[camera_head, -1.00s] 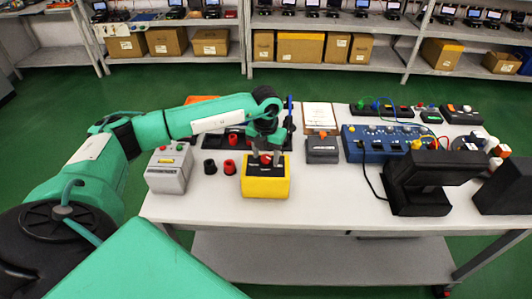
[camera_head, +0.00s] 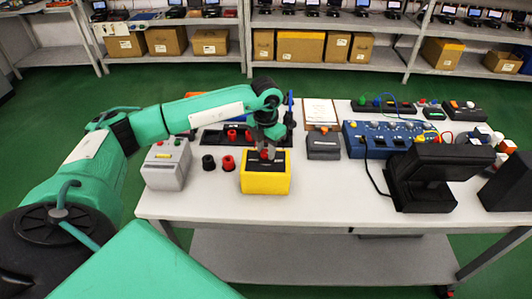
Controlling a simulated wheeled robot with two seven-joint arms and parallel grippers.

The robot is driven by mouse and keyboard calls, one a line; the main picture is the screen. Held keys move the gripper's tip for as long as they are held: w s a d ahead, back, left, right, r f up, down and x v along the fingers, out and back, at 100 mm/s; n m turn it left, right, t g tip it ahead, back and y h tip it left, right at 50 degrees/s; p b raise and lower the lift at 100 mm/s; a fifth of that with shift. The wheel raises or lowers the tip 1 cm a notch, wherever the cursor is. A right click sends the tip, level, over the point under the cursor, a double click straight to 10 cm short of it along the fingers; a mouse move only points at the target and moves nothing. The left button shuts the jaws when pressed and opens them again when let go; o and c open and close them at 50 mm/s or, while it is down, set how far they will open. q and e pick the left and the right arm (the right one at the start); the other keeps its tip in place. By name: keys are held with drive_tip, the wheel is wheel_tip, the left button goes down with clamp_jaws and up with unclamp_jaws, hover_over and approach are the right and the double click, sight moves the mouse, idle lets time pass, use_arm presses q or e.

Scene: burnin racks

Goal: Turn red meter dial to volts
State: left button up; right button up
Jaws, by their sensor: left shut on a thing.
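A yellow meter box (camera_head: 265,184) with a dark top face stands near the front of the table. A small red dial (camera_head: 265,155) shows on its top, partly hidden by my fingers. My left gripper (camera_head: 268,153) points down from above and is shut on the red dial. The dial's markings are too small to read, so its setting cannot be told. My right gripper is not in view.
A grey box (camera_head: 167,166) with buttons stands left of the meter. Black and red round caps (camera_head: 228,163) sit between them. A dark grey box (camera_head: 323,147), a blue panel (camera_head: 385,140) and a black stand (camera_head: 437,178) are to the right. The front table strip is clear.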

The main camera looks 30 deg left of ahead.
use_arm(q)
drive_tip(key=shift+f+m+b, duration=0.15)
drive_tip(key=shift+m+b, duration=0.2)
drive_tip(key=shift+m, duration=0.15)
drive_tip(key=m+b, duration=0.2)
drive_tip(key=shift+m, duration=0.3)
drive_tip(key=m+b, duration=0.2)
drive_tip(key=m, duration=0.1)
drive_tip(key=shift+r+m+b, duration=0.2)
drive_tip(key=shift+m+b, duration=0.25)
drive_tip(key=shift+m, duration=0.35)
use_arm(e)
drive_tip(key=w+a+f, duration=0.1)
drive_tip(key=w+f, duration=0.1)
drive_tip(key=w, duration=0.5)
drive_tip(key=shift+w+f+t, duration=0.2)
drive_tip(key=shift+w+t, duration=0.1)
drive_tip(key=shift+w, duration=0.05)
use_arm(q)
drive_tip(key=o, duration=1)
drive_tip(key=shift+c, duration=0.2)
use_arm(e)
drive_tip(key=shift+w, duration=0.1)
use_arm(q)
drive_tip(key=shift+r, duration=0.1)
